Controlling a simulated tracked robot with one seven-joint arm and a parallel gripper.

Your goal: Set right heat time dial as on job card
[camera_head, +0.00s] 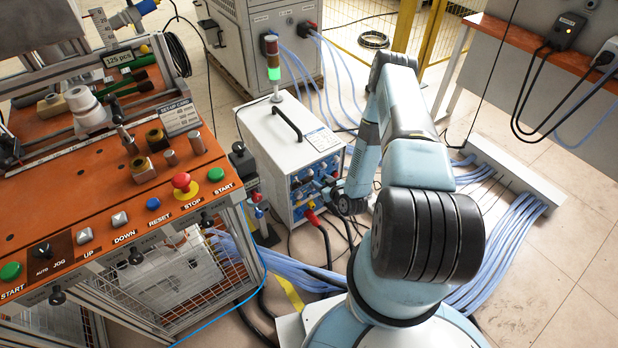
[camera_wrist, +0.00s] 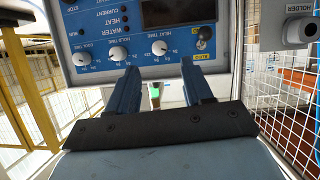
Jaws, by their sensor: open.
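The white induction heater (camera_head: 290,150) stands on the floor, its blue control panel (camera_head: 312,185) facing my arm. In the wrist view the panel (camera_wrist: 130,20) is upside down. The white heat time dial (camera_wrist: 159,47) is rightmost of three dials in a row. The hold time dial (camera_wrist: 118,53) and cool time dial (camera_wrist: 82,58) are to its left. My gripper (camera_wrist: 161,67) is open and empty, its fingers either side of the heat time dial in the picture; contact is not visible. In the head view my gripper (camera_head: 333,196) is at the panel.
A dark display (camera_wrist: 165,12), a black switch (camera_wrist: 204,33) and a yellow AUTO label (camera_wrist: 203,57) are near the heat time dial. A grey holder box (camera_wrist: 288,30) is at the right. Cables (camera_head: 325,228) hang below the panel. The orange bench (camera_head: 60,190) stands left.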

